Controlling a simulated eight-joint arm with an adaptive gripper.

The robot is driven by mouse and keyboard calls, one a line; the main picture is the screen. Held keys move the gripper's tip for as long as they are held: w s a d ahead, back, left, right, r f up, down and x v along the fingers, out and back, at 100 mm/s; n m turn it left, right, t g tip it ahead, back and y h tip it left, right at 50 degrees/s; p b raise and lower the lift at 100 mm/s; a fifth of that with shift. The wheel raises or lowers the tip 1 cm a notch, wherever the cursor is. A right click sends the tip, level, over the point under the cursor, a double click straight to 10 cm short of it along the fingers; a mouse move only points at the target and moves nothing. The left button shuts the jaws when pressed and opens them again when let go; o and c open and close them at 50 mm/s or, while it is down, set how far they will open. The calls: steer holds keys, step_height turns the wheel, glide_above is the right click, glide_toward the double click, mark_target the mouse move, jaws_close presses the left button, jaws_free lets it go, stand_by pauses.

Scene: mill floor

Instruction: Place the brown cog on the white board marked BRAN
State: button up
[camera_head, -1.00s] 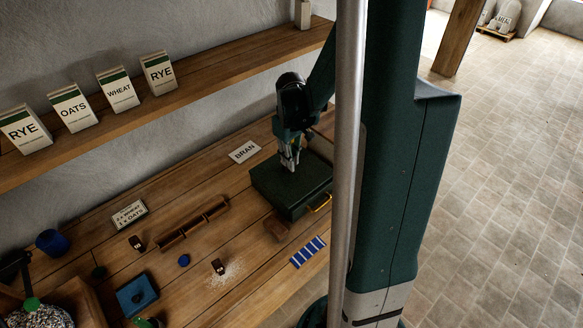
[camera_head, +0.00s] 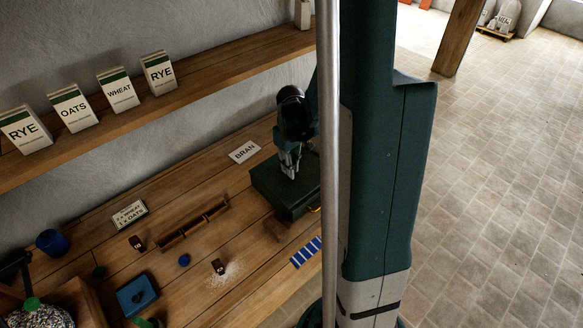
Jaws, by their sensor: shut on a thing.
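The white board marked BRAN (camera_head: 244,151) lies flat on the bench near the wall, and its top is bare. My gripper (camera_head: 291,175) points down over the lid of the dark green box (camera_head: 283,205), to the right of and nearer than the board. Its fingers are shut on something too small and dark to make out. I cannot tell whether the fingertips touch the lid. I cannot pick out the brown cog anywhere; the gripper may hide it.
A brown block (camera_head: 277,229) and a blue striped strip (camera_head: 306,252) lie in front of the box. A shelf (camera_head: 215,75) with grain packets overhangs the back.

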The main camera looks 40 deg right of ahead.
steer(key=shift+f, duration=0.15)
steer(key=o, duration=0.8)
steer(key=shift+r, duration=6.15)
steer(key=shift+a, duration=0.1)
steer(key=s+a+r+t, duration=0.2)
steer(key=s+a+r, duration=0.1)
steer(key=a, duration=0.6)
steer(key=s+a+r+t, duration=0.2)
steer(key=a+r, duration=0.4)
steer(key=a, duration=0.4)
steer(key=s+a+r+t, duration=0.3)
steer(key=s+a+r, duration=0.1)
steer(key=a, duration=0.5)
steer(key=shift+s+a+r, duration=0.25)
steer(key=shift+s+a, duration=0.15)
steer(key=shift+s, duration=0.2)
